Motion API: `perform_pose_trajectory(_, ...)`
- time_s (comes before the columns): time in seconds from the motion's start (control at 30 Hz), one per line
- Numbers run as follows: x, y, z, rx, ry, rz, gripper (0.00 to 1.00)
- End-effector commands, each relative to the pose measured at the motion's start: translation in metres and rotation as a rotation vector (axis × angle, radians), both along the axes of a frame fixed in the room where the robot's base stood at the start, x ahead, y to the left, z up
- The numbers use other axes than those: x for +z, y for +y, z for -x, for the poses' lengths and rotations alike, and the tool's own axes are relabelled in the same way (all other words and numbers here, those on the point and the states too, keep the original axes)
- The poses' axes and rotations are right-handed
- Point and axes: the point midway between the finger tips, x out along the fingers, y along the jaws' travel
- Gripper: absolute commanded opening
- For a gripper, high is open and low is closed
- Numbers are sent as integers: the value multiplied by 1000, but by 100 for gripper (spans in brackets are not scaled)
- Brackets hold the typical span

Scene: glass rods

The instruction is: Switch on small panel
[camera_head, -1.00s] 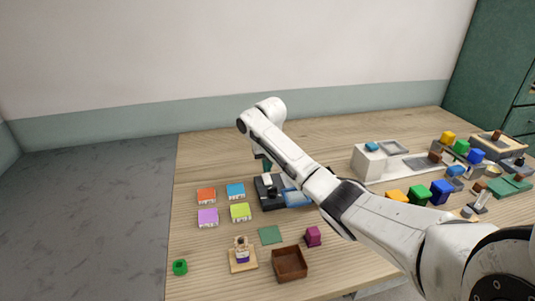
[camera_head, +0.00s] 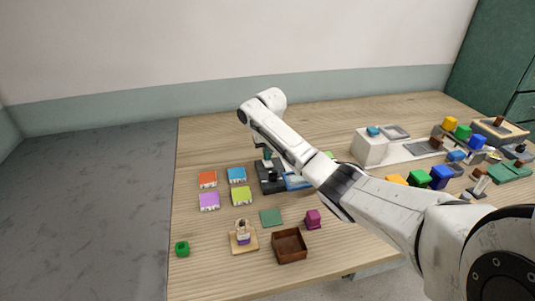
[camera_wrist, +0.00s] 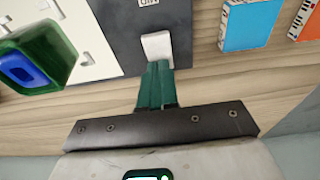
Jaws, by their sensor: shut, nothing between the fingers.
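The small panel (camera_head: 271,182) is a dark grey box on the table, partly hidden behind my arm in the head view. In the wrist view its dark face (camera_wrist: 130,35) carries a white switch (camera_wrist: 157,47) and part of a printed label. My gripper (camera_wrist: 157,64) has its green fingers shut together and empty. The fingertips are at the near edge of the white switch; I cannot tell whether they touch it. In the head view my gripper (camera_head: 266,157) is over the panel. The switch's on or off state cannot be told.
Blue (camera_head: 237,175) and orange (camera_head: 208,179) tiles lie left of the panel, with purple (camera_head: 209,201) and lime (camera_head: 242,196) ones in front. A green-and-blue object (camera_wrist: 38,60) is close left of the fingers in the wrist view. A brown box (camera_head: 290,247) stands in front.

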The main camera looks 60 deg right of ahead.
Motion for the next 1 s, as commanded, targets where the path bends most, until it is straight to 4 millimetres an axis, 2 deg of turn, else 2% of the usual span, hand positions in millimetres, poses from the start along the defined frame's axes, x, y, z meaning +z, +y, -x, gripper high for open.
perform_pose_trajectory(0.6,1,13,10,0,6,-8,0)
perform_pose_trajectory(1.0,1,13,11,0,4,-5,0)
